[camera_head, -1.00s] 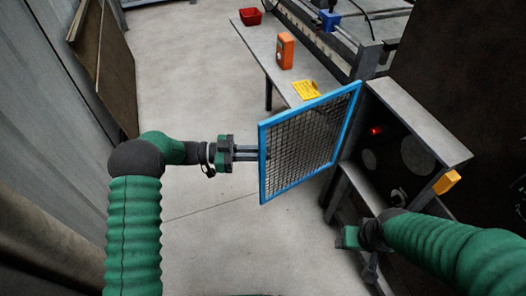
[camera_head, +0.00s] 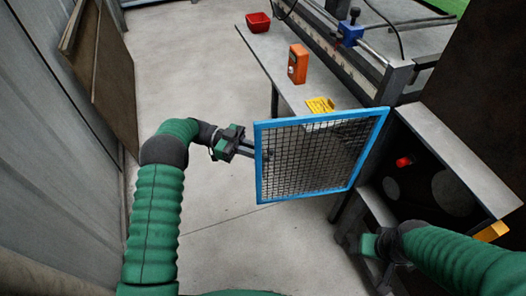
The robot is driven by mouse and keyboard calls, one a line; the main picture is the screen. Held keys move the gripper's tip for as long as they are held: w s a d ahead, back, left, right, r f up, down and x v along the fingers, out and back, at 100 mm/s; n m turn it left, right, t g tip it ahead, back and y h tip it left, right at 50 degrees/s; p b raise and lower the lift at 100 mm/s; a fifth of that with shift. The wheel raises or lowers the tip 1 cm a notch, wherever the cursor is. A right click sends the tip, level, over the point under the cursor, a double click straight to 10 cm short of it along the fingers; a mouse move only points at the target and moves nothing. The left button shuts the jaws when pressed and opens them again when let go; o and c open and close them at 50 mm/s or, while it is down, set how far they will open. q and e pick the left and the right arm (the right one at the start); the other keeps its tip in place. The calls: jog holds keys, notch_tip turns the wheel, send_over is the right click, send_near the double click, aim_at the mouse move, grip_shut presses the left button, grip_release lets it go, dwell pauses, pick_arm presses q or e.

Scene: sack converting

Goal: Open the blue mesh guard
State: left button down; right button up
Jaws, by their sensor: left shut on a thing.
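The blue mesh guard (camera_head: 318,155) is a blue-framed panel of dark wire mesh. It stands swung out from the front of a dark machine housing (camera_head: 440,150), whose opening is exposed at the right. My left gripper (camera_head: 250,152) is shut on the left edge of the guard's frame; the fingertips are partly hidden by the frame. My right gripper (camera_head: 368,246) is low in front of the housing, apart from the guard. Its fingers are too small and dark to show whether they are open.
A grey bench (camera_head: 275,65) behind the guard carries a red bin (camera_head: 258,22), an orange box (camera_head: 298,64) and a yellow label (camera_head: 320,105). A red light (camera_head: 403,162) shows inside the housing. Brown boards (camera_head: 103,75) lean on the left wall. The floor between is clear.

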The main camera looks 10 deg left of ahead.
pick_arm(q)
jog(key=shift+d, duration=0.1)
jog(key=c, duration=1.5)
grip_release()
jog(key=shift+d, duration=0.1)
jog(key=w+a, duration=0.1)
jog(key=a, duration=0.6)
jog(key=shift+w+a, duration=0.15)
jog(key=shift+a, duration=0.15)
